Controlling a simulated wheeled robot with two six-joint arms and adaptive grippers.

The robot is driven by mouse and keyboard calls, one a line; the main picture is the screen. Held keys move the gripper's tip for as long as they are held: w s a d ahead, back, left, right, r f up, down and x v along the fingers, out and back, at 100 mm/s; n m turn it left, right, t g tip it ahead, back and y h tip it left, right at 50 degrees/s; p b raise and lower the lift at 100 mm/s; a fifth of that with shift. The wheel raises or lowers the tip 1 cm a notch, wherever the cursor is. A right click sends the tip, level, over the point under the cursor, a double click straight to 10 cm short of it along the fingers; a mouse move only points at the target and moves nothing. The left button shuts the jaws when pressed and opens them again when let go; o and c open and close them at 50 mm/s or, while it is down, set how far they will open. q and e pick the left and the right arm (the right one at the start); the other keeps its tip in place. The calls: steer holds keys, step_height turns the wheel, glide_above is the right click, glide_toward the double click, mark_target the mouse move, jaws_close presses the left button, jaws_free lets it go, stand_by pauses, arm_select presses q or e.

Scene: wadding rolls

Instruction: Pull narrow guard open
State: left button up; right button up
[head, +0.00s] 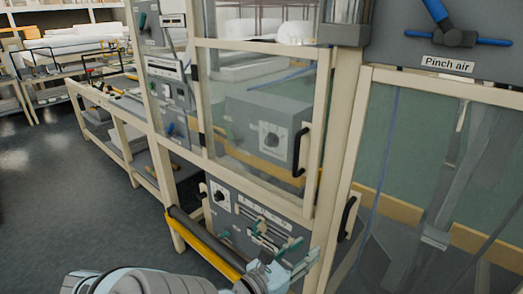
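The narrower clear guard (222,95), in a cream frame, stands upright in the middle of the head view and looks shut. Its black upright handle (300,152) is on the right side of the frame. My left gripper (306,258) is at the bottom centre, below the handle and well apart from it. Its fingers point to the right and look spread, with nothing seen between them. My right gripper is out of view.
A wider clear guard (450,180) with a black handle (347,218) stands at the right, below a "Pinch air" panel (450,64). A control panel (255,222) and a dark roller with a yellow bar (205,245) are near my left gripper. Open floor (70,190) lies left.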

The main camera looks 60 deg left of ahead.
arm_select(q)
steer(key=s+a+f+n+g+y+b, duration=0.1)
steer(key=s+a+f+n+g, duration=0.1)
steer(key=f, duration=0.6)
steer(key=s+a+f+n+g, duration=0.2)
steer(key=f+n, duration=0.4)
steer(key=f, duration=0.3)
steer(key=s+a+f+n+g+y+b, duration=0.1)
steer(key=s+a+f+n+g, duration=0.1)
steer(key=f, duration=0.6)
steer(key=a+n+g, duration=0.1)
steer(key=a+n, duration=0.1)
steer(key=shift+s+a+f+y+b, duration=0.15)
steer(key=shift+a+f+y+b, duration=0.15)
steer(key=shift+a, duration=0.05)
